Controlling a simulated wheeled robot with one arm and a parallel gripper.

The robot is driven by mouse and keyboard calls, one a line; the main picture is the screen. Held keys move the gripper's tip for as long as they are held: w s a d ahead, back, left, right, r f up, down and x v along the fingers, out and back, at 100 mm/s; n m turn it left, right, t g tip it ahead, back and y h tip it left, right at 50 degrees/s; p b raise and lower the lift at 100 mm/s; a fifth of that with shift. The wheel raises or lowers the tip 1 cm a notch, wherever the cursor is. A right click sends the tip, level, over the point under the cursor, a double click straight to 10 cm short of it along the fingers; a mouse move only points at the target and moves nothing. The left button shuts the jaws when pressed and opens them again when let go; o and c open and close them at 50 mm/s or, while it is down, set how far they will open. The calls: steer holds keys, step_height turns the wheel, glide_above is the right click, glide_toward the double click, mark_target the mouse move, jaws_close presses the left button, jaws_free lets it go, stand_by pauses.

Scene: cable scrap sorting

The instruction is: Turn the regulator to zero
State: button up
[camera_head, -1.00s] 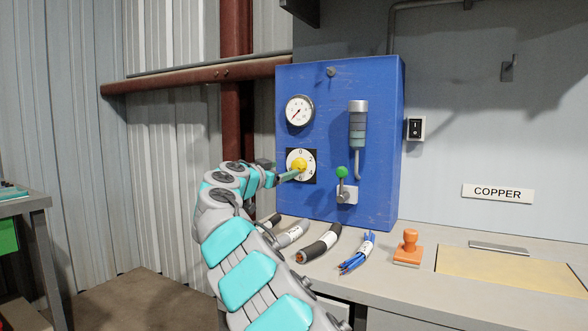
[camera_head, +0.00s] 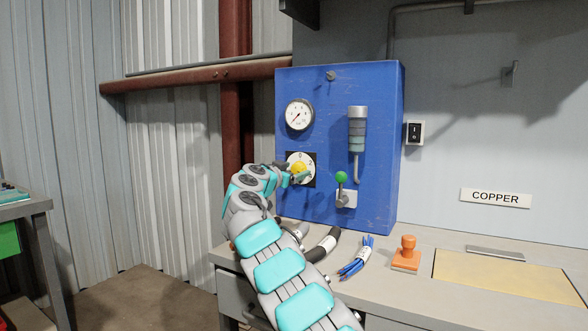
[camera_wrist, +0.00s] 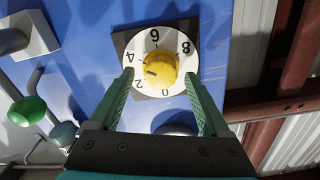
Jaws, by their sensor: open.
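The regulator is a yellow knob (camera_wrist: 162,66) on a white round dial numbered 0 to 8. Its dark mark appears to point near the 2 in the wrist view. The knob (camera_head: 298,168) also shows on the front of the blue panel (camera_head: 378,140) in the head view, partly hidden by my gripper. My gripper (camera_wrist: 160,80) is open, with its green fingers on either side of the knob. Whether they touch it I cannot tell. In the head view my gripper (camera_head: 299,178) covers the dial's lower part.
A pressure gauge (camera_head: 299,115) is above the dial. A green-topped lever (camera_head: 342,178) is to its right, below a grey cylinder (camera_head: 357,130). Blue cables (camera_head: 357,258) and an orange stamp (camera_head: 406,254) lie on the bench. A switch (camera_head: 414,131) is on the wall.

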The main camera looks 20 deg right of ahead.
jaws_close()
stand_by(0.8)
